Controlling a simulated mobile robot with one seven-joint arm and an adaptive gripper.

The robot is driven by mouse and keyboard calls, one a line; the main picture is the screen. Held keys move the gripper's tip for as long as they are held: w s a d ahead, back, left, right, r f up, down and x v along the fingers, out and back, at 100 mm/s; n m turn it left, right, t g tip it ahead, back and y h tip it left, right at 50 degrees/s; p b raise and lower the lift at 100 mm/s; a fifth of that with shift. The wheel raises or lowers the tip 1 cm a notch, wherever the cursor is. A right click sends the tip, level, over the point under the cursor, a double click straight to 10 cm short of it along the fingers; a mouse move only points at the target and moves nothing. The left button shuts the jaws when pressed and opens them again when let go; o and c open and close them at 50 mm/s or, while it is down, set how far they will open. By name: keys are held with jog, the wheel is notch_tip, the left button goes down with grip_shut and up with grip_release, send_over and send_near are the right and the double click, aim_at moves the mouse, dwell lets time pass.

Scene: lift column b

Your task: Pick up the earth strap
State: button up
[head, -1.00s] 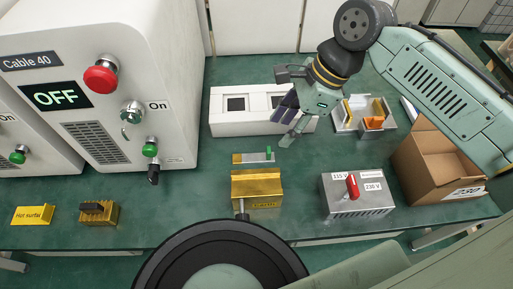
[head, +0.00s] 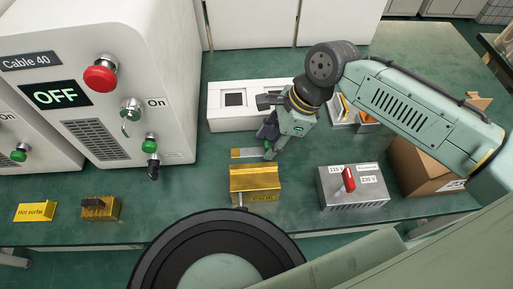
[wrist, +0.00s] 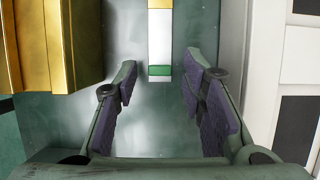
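A small flat strip (head: 250,153), gold at one end, grey in the middle and green at the other, lies on the green bench; I take it for the earth strap. My gripper (head: 270,150) is low over the bench at the strip's green end. In the wrist view my gripper (wrist: 160,68) is open, its two purple-padded fingers apart with the green end between their tips. Nothing is held.
A gold block (head: 255,184) stands just in front of the strip. A white box with dark windows (head: 232,118) stands behind. A grey switch box (head: 352,188) and cardboard box (head: 420,165) are to the right. A large machine (head: 100,80) fills the left.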

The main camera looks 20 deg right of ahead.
grip_shut()
dwell(0.4)
